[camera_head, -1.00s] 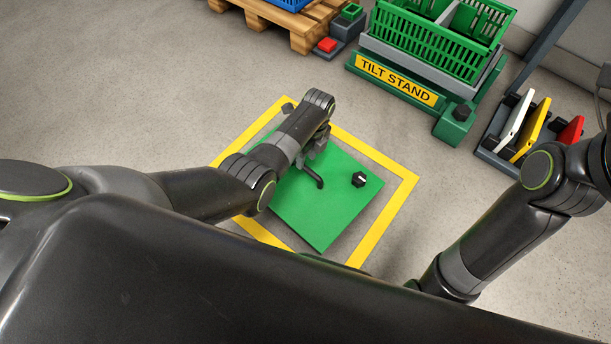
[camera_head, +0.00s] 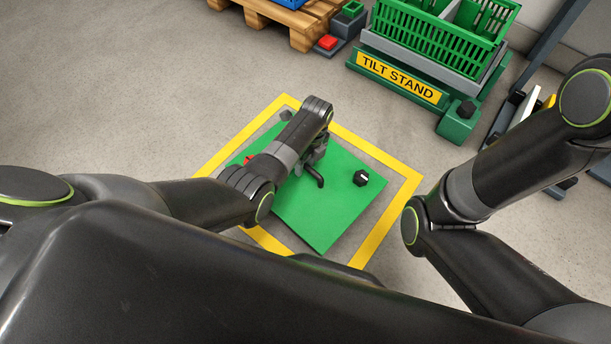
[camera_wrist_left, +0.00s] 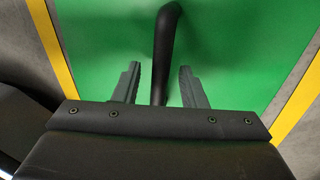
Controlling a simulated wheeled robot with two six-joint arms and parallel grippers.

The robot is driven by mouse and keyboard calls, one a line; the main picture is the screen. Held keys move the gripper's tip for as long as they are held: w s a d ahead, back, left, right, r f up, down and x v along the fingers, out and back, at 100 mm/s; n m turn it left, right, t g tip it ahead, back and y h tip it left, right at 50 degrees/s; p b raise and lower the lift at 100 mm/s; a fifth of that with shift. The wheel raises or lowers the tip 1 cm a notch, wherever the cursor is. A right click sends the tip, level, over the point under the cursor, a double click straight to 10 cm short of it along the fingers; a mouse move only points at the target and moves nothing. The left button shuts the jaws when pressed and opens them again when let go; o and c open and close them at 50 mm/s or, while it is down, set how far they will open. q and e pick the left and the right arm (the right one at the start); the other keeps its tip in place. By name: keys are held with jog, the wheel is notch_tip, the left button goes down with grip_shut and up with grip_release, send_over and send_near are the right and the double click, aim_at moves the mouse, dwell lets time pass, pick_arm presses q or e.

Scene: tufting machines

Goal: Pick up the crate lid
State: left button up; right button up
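The crate lid (camera_head: 336,212) is a flat green panel lying on the floor inside a yellow-outlined square. It has a black curved handle (camera_head: 316,179) near its middle and a black knob (camera_head: 360,178) towards its right corner. My left gripper (camera_head: 314,158) is over the lid at the handle, largely hidden by its own arm. In the left wrist view, the gripper (camera_wrist_left: 158,84) is open, its fingers on either side of the handle bar (camera_wrist_left: 161,50) with gaps on both sides. The lid fills the background there (camera_wrist_left: 225,50). My right gripper is not visible; only its arm shows.
The yellow outline (camera_head: 397,205) surrounds the lid. A green tilt stand (camera_head: 458,124) with a green crate (camera_head: 440,38) stands at the back right. A wooden pallet (camera_head: 303,32) and a red button (camera_head: 327,42) are at the back. The floor at left is clear.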

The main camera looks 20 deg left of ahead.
pick_arm(q)
jog(key=shift+s+f, duration=0.1)
jog(key=shift+f, duration=0.5)
grip_shut()
jog(key=shift+r, duration=0.2)
